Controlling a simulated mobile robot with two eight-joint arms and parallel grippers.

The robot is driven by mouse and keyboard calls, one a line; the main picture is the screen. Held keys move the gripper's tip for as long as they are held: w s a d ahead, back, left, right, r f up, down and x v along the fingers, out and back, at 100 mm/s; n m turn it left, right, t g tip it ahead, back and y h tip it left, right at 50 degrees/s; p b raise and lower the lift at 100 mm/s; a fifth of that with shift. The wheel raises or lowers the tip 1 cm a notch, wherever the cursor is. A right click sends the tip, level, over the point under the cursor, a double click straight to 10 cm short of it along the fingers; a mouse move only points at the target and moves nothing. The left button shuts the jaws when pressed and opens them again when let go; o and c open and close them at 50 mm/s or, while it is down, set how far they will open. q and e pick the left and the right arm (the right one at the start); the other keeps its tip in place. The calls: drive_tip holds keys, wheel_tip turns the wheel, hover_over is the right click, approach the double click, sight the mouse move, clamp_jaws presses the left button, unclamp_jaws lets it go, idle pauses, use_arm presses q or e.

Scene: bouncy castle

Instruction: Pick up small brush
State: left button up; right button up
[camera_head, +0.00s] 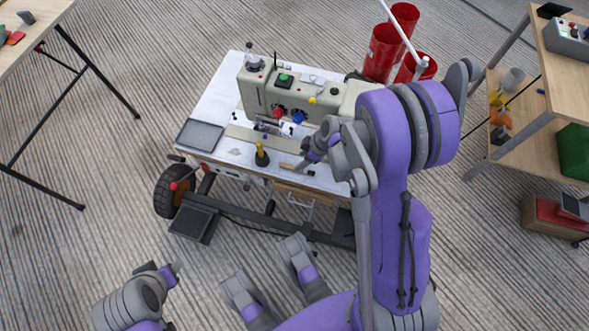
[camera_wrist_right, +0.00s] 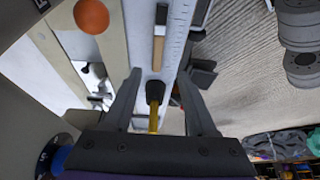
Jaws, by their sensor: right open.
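The small brush, with a light wooden handle and a dark end, lies on the white worktop near its front edge (camera_head: 287,166). In the right wrist view the brush (camera_wrist_right: 158,48) lies ahead of my fingertips. My right gripper (camera_head: 312,153) is above the worktop, partly hidden by its own arm. In the wrist view its fingers (camera_wrist_right: 158,78) are apart, with no contact with the brush visible. A yellow-and-black tool (camera_head: 261,156) stands left of the brush; it shows between my fingers in the wrist view (camera_wrist_right: 154,118). My left arm shows at the lower left; its jaw opening is unclear.
A beige sewing-type machine (camera_head: 258,95) with coloured knobs stands behind the brush. A grey tray (camera_head: 200,135) is at the worktop's left end. Red bins (camera_head: 383,53) stand behind. Tables flank the cart on both sides.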

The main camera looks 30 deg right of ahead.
sight(292, 167)
drive_tip(key=b+x, duration=0.2)
drive_tip(key=x, duration=0.5)
drive_tip(key=shift+w+f, duration=0.25)
drive_tip(key=shift+f, duration=0.1)
drive_tip(key=shift+d, duration=0.1)
clamp_jaws()
